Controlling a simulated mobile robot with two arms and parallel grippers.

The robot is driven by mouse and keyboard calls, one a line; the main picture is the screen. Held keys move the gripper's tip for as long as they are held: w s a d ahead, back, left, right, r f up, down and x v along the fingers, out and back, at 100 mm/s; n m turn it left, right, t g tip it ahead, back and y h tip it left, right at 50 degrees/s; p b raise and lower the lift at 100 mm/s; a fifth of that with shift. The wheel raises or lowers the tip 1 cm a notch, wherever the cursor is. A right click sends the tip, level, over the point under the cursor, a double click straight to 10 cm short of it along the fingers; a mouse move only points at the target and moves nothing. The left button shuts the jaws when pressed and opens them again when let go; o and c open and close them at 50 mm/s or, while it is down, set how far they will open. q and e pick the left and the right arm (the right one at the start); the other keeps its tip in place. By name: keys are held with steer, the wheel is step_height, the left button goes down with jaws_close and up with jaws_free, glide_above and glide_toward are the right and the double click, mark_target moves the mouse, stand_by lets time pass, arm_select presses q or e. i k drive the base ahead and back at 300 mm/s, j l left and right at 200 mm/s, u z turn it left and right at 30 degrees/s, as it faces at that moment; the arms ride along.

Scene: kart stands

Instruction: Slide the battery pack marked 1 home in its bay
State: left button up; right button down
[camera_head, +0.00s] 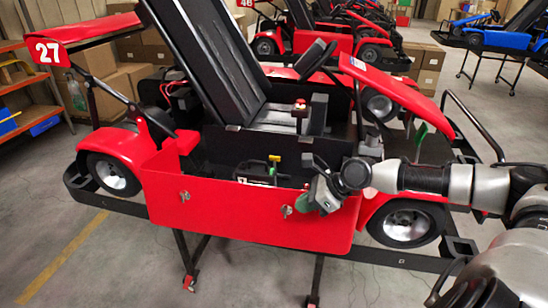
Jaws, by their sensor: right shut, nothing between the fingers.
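The battery pack (257,177) is a black box low in the open side bay of the red kart (240,215), behind the top edge of the red side panel. A small white label shows on its near face; its mark is too small to read surely. My right gripper (313,163) reaches in from the right and is shut and empty, just right of the pack at the bay's opening. I cannot tell whether it touches the pack. How deep the pack sits is hidden by the panel. My left gripper is out of view.
The kart rests on a black wheeled stand (185,255). Its seat (210,65) and a red button (300,104) rise behind the bay. Two latches sit on the side panel. Shelves (25,90) and boxes stand at left, other karts behind. Floor in front is clear.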

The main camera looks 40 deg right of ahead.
mark_target(265, 176)
steer(key=i+l, duration=0.5)
steer(key=l, duration=0.15)
steer(key=i+l, duration=0.5)
steer(key=l, duration=0.15)
